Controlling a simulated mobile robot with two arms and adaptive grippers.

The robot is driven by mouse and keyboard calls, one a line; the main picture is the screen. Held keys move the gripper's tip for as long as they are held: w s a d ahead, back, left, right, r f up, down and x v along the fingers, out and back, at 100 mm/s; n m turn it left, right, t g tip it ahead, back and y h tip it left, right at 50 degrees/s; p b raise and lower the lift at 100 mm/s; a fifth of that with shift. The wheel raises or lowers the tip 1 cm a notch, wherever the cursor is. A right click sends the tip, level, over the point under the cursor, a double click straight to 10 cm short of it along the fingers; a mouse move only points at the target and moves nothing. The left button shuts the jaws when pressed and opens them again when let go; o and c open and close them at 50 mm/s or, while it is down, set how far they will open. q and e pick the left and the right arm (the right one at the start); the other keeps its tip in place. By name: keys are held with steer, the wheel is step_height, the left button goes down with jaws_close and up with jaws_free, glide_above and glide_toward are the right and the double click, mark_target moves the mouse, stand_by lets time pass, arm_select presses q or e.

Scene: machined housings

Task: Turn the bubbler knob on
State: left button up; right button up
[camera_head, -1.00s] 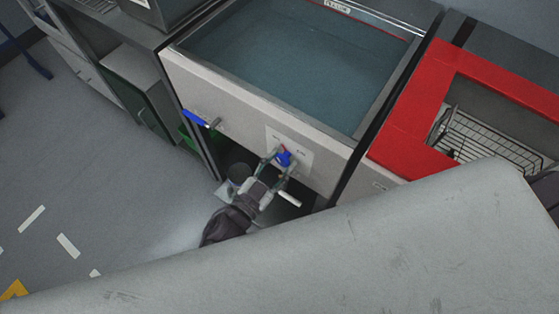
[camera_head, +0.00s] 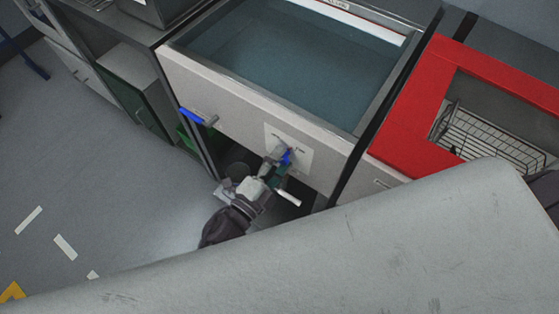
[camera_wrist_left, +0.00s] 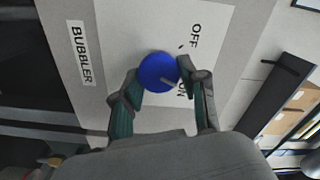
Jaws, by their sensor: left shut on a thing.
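The bubbler knob (camera_wrist_left: 158,72) is round and blue, on a white plate (camera_wrist_left: 130,40) marked OFF and ON beside a BUBBLER label (camera_wrist_left: 80,52). In the head view the blue knob (camera_head: 287,157) shows on the tank's front panel, partly hidden by the gripper. My left gripper (camera_wrist_left: 160,82) is shut on the knob, one finger on each side of it. In the head view the left gripper (camera_head: 281,157) reaches up to the panel from below. My right gripper is not in view.
A water-filled tank (camera_head: 290,60) sits above the panel. A blue-handled valve (camera_head: 198,117) sticks out left of the knob, and a white handle (camera_head: 288,198) lies below. A red-framed bay (camera_head: 410,110) with a wire basket (camera_head: 490,140) is at right. Open floor lies left.

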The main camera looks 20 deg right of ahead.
arm_select(q)
steer(key=shift+f+m+b, duration=0.1)
steer(key=shift+m+b, duration=0.45)
steer(key=shift+m, duration=1.65)
steer(key=o, duration=1.1)
steer(key=shift+s, duration=0.1)
steer(key=v, duration=1.2)
